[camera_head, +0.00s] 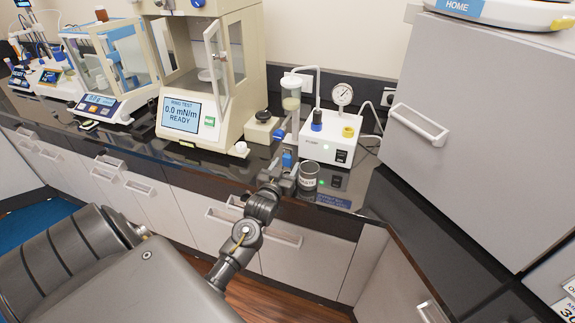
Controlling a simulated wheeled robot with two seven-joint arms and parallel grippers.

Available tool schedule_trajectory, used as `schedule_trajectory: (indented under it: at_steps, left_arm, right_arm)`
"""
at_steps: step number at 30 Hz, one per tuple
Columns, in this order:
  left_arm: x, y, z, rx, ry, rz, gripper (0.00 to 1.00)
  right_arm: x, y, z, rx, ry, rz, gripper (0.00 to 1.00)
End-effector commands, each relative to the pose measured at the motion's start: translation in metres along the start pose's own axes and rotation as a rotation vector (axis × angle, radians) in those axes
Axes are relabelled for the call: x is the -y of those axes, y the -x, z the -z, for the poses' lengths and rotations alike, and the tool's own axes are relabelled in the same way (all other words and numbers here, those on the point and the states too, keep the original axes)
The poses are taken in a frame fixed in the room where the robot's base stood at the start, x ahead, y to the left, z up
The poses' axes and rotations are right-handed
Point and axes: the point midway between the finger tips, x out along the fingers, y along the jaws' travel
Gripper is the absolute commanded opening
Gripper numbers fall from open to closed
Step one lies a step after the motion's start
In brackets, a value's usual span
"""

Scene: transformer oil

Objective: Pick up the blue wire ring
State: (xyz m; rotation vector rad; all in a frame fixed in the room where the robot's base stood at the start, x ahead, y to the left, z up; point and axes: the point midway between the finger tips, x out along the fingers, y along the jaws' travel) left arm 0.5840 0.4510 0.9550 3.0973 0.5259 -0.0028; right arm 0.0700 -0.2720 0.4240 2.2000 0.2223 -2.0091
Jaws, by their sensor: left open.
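I cannot make out the blue wire ring clearly in the head view. A small blue part (288,158) shows just behind my left gripper, but I cannot tell what it is. My left gripper (282,177) is open at the front of the dark counter, just left of a grey labelled cup (308,176). The gap between its fingers is small in the picture, and I see nothing held there. The ring test machine (205,85) stands behind and to the left, its display reading 0.0 mN/m READY and its glass door open. My right gripper is not in view.
A white pump box (332,140) with a gauge and tubes stands behind the cup. A clear column (291,105) rises beside it. A small beige box (262,130) sits left of that. A tall grey cabinet (480,120) blocks the right. Drawers line the counter front.

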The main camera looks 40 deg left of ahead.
Motion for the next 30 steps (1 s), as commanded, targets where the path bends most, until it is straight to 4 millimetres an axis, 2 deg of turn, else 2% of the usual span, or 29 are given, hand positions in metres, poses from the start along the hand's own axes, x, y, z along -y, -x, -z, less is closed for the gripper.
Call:
schedule_trajectory:
  at_steps: [8, 19, 30]
  left_arm:
    - [-0.0001, -0.0037, -0.0004, -0.001, 0.0, -0.001, 0.53]
    - [-0.0001, -0.0035, -0.0004, 0.0, 0.0, 0.0, 0.06]
    - [0.0, -0.0037, 0.0047, -0.003, 0.0, 0.0, 0.04]
  right_arm:
    - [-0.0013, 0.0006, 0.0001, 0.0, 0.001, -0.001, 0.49]
    - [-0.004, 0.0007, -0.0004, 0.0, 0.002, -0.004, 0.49]
    - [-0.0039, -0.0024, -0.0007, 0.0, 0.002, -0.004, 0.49]
